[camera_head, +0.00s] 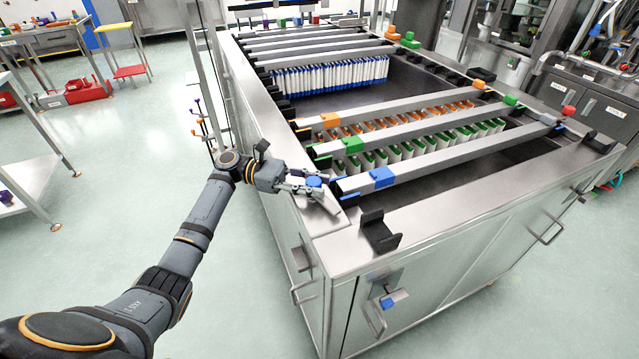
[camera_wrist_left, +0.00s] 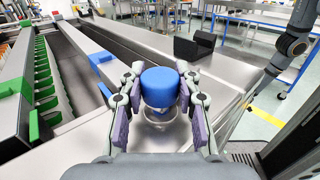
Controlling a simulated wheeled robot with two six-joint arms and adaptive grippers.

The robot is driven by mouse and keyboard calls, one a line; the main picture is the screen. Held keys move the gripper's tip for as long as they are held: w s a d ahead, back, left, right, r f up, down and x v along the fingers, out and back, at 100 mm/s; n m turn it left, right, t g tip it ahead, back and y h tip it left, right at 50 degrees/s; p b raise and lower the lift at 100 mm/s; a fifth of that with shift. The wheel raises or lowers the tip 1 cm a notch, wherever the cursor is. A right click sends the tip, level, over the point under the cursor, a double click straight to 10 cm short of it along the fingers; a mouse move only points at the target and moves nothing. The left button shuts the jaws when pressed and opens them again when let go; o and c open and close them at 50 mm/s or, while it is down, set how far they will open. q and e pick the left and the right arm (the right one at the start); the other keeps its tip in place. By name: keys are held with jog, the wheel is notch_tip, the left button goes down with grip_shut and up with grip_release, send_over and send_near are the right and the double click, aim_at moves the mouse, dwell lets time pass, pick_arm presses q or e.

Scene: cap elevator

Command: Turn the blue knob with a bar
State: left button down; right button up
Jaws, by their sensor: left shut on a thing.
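The blue knob (camera_head: 314,181) sits at the near left end of the nearest metal bar, on the steel cabinet's top. In the left wrist view the knob (camera_wrist_left: 160,87) shows as a round blue cap above a clear or metallic neck. My left gripper (camera_head: 308,183) reaches it from the left. In the left wrist view its two fingers (camera_wrist_left: 160,108) stand on either side of the knob and close on it. The fingers hide part of the knob's lower sides. My right gripper is not in view.
The bar (camera_head: 430,162) carries a blue block (camera_head: 382,177). Parallel bars with orange (camera_head: 331,120) and green (camera_head: 352,145) blocks lie behind it. A black bracket (camera_head: 380,231) stands on the near rim. The floor left of the cabinet is clear around my arm.

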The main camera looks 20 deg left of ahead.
pick_arm(q)
jog(key=shift+f, duration=0.1)
jog(key=c, duration=0.9)
grip_release()
jog(key=a, duration=1.2)
jog(key=shift+s, duration=0.3)
